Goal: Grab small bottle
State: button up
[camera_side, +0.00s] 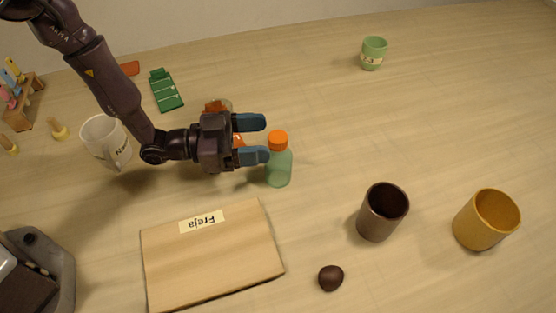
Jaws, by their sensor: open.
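The lower finger partly overlaps the bottle's left edge. Nothing is held. Another orange-brown thing (217,105) shows behind my gripper, mostly hidden.
A board labelled "Freja" (215,260) lies in front. A brown cup (375,225), a dark lump (331,278) and a yellow cup (478,232) stand right. A white mug (101,140) is left, a green cup (371,56) far back. The back right is clear.

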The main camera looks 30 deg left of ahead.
aim_at(287, 137)
jog(key=shift+s+x, duration=0.25)
jog(key=shift+x, duration=2.65)
jog(key=shift+d+r, duration=0.15)
jog(key=shift+d, duration=0.05)
grip_shut()
